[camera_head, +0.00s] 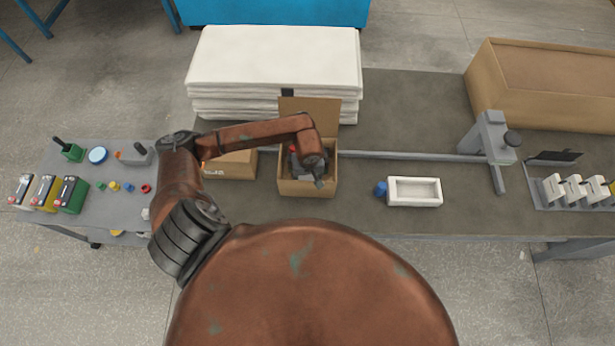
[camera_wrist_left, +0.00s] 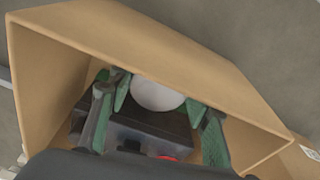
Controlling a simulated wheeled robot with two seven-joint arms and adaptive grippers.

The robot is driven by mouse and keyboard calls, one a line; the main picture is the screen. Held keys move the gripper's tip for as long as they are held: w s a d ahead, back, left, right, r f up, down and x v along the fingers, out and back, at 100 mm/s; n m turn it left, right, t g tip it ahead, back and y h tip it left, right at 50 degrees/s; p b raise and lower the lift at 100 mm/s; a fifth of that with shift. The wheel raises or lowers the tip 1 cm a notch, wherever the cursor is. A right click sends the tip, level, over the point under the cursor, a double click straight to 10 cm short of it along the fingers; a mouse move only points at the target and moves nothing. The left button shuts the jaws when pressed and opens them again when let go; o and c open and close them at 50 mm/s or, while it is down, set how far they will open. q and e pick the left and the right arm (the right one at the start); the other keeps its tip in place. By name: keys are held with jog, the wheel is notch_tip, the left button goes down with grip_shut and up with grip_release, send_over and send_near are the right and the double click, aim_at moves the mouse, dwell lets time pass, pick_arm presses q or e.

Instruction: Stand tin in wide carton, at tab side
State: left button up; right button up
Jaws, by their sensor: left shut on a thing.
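The open carton (camera_head: 307,188) stands on the bench with a flap (camera_head: 310,108) raised at its back. A small dark tab (camera_head: 287,92) shows above that flap. My left gripper (camera_head: 310,176) is down in the carton. In the left wrist view, its green fingers (camera_wrist_left: 158,100) are shut on a pale round thing, likely the tin (camera_wrist_left: 157,94), inside the carton wall (camera_wrist_left: 200,55). A dark block with a red cap (camera_wrist_left: 145,137) lies beside it, partly hidden by the gripper. The tin's base and whether it touches the carton floor are hidden. My right gripper is not in view.
A second brown carton (camera_head: 232,166) stands just left, partly behind my arm. A white tray (camera_head: 414,191) and a blue cap (camera_head: 380,188) lie to the right. White padded sheets (camera_head: 272,60) are stacked behind. A cart (camera_head: 115,180) with batteries is at left.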

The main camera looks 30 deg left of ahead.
pick_arm(q)
jog(key=o, duration=1.4)
jog(key=shift+r, duration=0.1)
jog(key=shift+r+p, duration=0.45)
jog(key=shift+p, duration=0.15)
jog(key=shift+r+p, duration=0.4)
jog(key=shift+p, duration=0.05)
jog(key=shift+s+d+r+b, duration=0.15)
jog(key=shift+r+b, duration=0.1)
jog(key=shift+r, duration=1.65)
jog(key=shift+s+d+r+b, duration=0.2)
jog(key=shift+r+b, duration=0.1)
jog(key=shift+r, duration=1.6)
jog(key=shift+s+d+r+b, duration=0.15)
jog(key=shift+r+b, duration=0.1)
jog(key=shift+r, duration=1.65)
